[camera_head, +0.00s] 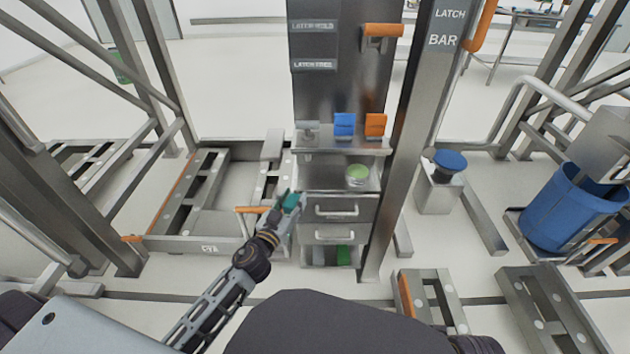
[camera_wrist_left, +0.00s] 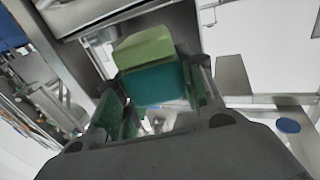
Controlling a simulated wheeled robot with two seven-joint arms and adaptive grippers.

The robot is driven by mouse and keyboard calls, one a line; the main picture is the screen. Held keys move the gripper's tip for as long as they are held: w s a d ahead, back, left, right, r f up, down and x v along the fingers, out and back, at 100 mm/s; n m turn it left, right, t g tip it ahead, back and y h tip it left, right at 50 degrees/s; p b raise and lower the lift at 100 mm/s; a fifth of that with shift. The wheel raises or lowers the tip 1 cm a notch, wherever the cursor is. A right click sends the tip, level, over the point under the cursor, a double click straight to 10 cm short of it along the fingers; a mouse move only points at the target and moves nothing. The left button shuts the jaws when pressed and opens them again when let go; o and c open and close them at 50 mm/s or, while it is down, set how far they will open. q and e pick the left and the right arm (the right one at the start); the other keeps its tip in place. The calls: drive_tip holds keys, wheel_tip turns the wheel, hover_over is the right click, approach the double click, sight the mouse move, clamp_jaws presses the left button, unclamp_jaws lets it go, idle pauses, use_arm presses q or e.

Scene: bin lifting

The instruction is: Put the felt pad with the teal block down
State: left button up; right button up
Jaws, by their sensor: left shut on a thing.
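My left gripper (camera_head: 288,205) is shut on the teal block (camera_wrist_left: 152,84), which carries the light green felt pad (camera_wrist_left: 143,46) at its far end. In the left wrist view the block sits between the two fingers. In the head view the gripper and block are in front of the left side of the metal cabinet (camera_head: 336,192), near its open shelf. I cannot tell whether the pad touches anything. My right gripper is not in view.
A round green-topped container (camera_head: 357,176) stands on the open shelf. Blue (camera_head: 344,124) and orange (camera_head: 375,125) pieces stand on the ledge above. Drawers with handles (camera_head: 336,211) lie below. A metal post (camera_head: 414,140) rises right of the cabinet; a blue bin (camera_head: 568,208) stands far right.

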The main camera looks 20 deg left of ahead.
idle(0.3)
use_arm(q)
drive_tip(key=shift+w+d+r, duration=0.1)
drive_tip(key=shift+w+d, duration=0.1)
drive_tip(key=shift+w, duration=1.95)
drive_tip(key=shift+w+d+f, duration=0.1)
drive_tip(key=shift+w+d, duration=0.15)
drive_tip(key=shift+w, duration=1.95)
drive_tip(key=shift+w+d+r, duration=0.1)
drive_tip(key=shift+w+d, duration=0.1)
drive_tip(key=shift+w, duration=1.95)
drive_tip(key=shift+w+d+b, duration=0.1)
drive_tip(key=shift+w+b, duration=0.2)
drive_tip(key=shift+w, duration=0.45)
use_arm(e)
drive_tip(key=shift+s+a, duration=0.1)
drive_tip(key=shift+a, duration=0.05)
use_arm(q)
drive_tip(key=shift+w, duration=0.1)
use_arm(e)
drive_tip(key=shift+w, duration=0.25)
